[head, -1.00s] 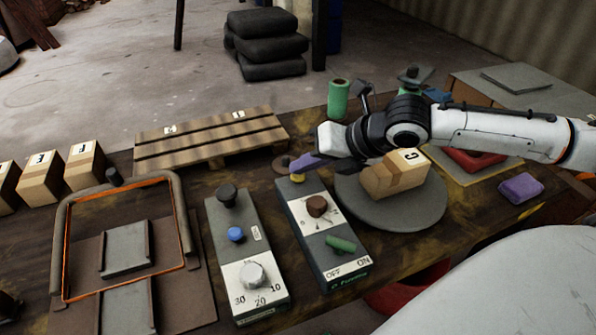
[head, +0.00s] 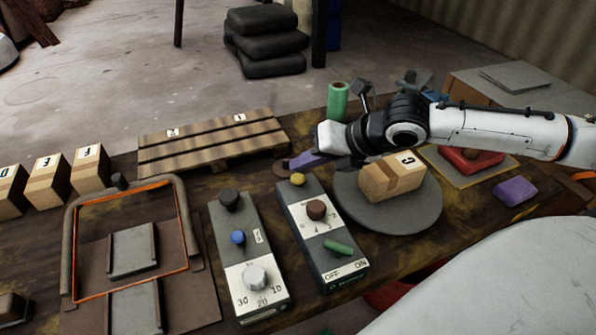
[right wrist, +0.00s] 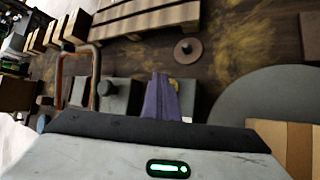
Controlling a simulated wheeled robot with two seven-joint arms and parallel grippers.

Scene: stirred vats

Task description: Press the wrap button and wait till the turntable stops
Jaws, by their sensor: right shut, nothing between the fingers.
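A grey panel (head: 325,235) carries a yellow button (head: 297,179), a brown knob (head: 316,209) and a green OFF/ON switch (head: 338,247). The fingers also show shut in the right wrist view (right wrist: 161,98). The grey round turntable (head: 410,215) bears a cardboard box (head: 393,180) with a "C" label; it also shows at the right of the right wrist view (right wrist: 260,95). My left gripper is not in view.
Left of that panel stands another panel (head: 228,260) with a blue button and a white dial. An orange-edged frame (head: 70,240), a wooden pallet (head: 210,146) and several labelled boxes lie farther left. A green roll (head: 338,100) stands behind my right wrist.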

